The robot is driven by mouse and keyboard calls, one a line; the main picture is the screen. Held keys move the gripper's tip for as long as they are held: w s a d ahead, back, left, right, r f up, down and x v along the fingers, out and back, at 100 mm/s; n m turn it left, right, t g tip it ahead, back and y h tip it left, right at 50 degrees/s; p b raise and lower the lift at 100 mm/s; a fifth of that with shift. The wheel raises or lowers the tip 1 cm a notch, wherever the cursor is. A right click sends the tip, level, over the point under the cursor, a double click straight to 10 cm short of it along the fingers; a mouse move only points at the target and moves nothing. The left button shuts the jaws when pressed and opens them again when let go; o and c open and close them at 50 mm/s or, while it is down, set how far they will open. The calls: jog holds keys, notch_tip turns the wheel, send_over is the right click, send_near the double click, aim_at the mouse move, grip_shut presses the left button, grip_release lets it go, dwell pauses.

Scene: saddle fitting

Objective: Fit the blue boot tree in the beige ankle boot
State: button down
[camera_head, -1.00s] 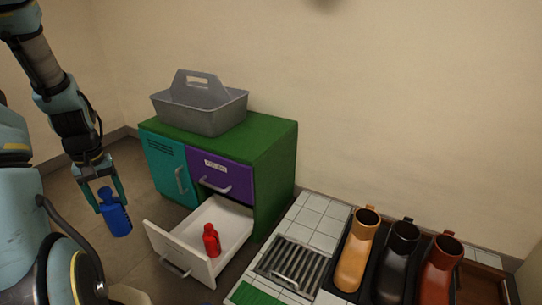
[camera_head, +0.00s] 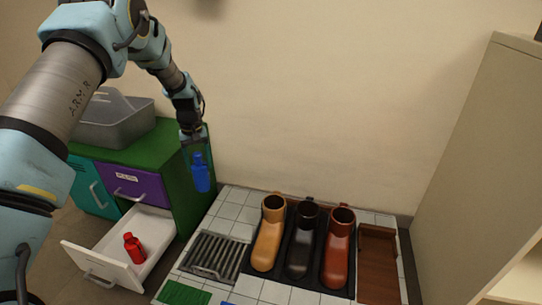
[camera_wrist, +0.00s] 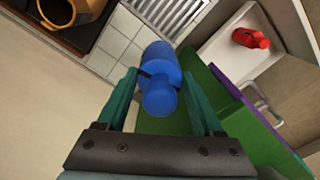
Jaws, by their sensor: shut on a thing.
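The blue boot tree (camera_head: 201,174) hangs upright in my gripper (camera_head: 195,155), which is shut on its top end. It is in the air beside the right side of the green cabinet. In the wrist view the blue boot tree (camera_wrist: 162,78) sits between the two green fingers of my gripper (camera_wrist: 160,92). The beige ankle boot (camera_head: 268,240) stands leftmost of three boots on a dark tray, its round top opening facing up and empty. It partly shows at the top left of the wrist view (camera_wrist: 80,12). The boot tree is left of the boot and apart from it.
A black boot (camera_head: 301,245) and a reddish-brown boot (camera_head: 338,250) stand right of the beige one. A grate (camera_head: 214,256) lies on the tiled top. A tall cabinet (camera_head: 470,150) is at right.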

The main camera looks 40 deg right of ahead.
jog(key=s+d+f+m+p, duration=0.1)
jog(key=s+d, duration=0.7)
jog(key=d, duration=0.2)
jog(key=s+d+f+m+p, duration=0.1)
jog(key=s+d+m, duration=0.1)
jog(key=s+d, duration=0.65)
notch_tip(320, 180, down, 12)
jog(key=w+d+b, duration=0.1)
jog(key=b, duration=0.6)
jog(key=shift+d+f+b, duration=0.15)
jog(key=shift+d+b, duration=0.2)
jog(key=shift+b, duration=0.05)
jog(key=shift+w, duration=0.1)
grip_release()
notch_tip(320, 180, up, 9)
jog(key=p, duration=0.5)
dwell(0.6)
